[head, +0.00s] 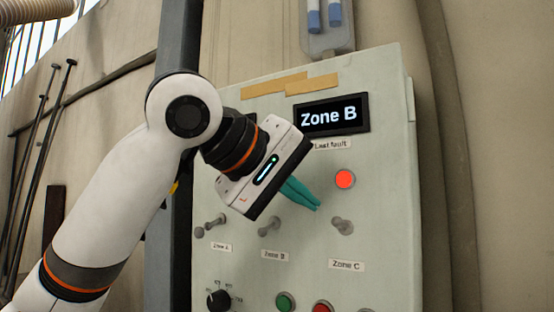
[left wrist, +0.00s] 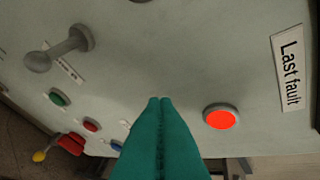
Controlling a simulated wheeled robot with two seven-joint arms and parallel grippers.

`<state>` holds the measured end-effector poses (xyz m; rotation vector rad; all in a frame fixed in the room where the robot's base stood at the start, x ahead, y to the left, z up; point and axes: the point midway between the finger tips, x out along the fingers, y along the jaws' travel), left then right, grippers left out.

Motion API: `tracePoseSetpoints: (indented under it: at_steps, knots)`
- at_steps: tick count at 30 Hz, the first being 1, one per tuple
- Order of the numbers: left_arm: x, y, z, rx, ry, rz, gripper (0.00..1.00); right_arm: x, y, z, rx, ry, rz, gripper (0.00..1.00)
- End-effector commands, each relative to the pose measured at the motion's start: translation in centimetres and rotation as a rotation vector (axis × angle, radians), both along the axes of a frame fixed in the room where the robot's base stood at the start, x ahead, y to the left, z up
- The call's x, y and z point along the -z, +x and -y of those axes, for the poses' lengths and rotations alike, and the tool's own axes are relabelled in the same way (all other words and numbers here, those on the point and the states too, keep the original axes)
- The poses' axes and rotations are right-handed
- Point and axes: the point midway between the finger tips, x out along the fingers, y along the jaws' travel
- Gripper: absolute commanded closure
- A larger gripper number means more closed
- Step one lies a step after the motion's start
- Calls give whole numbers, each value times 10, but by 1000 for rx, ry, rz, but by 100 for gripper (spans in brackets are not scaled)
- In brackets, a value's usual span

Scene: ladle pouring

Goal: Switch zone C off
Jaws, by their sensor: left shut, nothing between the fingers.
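The zone C switch (head: 343,227) is a grey toggle lever above the "Zone C" label (head: 346,265), at the right of a pale green panel (head: 385,140). My left gripper (head: 318,207) has its teal fingers closed together and empty. In the head view the tips show just up and left of the zone C switch. I cannot tell whether they touch the panel. In the left wrist view the closed fingers (left wrist: 159,99) point at bare panel beside a lit red lamp (left wrist: 221,116). A grey toggle lever (left wrist: 60,49) shows there, its label unreadable. My right gripper is not in view.
The zone B switch (head: 268,227) and zone A switch (head: 209,226) stand to the left in the same row. A display (head: 332,115) reads "Zone B" above the "Last fault" label. A black knob (head: 218,299) and green button (head: 285,302) sit below.

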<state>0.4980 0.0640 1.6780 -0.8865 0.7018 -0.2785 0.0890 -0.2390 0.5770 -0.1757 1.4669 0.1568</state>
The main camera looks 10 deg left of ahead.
Motion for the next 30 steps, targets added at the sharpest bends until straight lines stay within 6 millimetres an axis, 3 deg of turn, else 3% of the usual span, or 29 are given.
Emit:
tracePoseSetpoints:
  at_steps: [6, 19, 30]
  knots:
    - [11, -11, 15, 0, 1, 0, 100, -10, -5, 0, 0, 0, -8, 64]
    - [15, -13, 18, -1, -2, 0, 100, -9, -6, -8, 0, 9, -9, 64]
    - [19, -15, 18, 0, -40, 102, 100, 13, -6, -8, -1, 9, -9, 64]
